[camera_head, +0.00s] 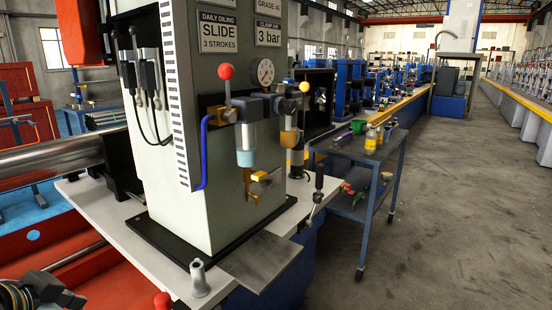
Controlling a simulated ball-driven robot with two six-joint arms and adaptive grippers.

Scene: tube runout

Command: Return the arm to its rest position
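A dark jointed piece with pale rings and small coloured parts shows in the lower left corner; I take it for my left gripper (45,292). The frame's edge cuts it off, and its fingertips cannot be made out. It appears in front of the red and blue machine bed, apart from the grey column (230,110). I cannot see anything held in it. My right arm and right gripper are out of view.
The column stands on a white plate (150,255) with a grey post (199,278) at its front. Red-knobbed (226,72) and black-knobbed (319,170) levers stick out. A blue cart (370,150) carries bottles at right. Grey floor (455,220) is open beyond.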

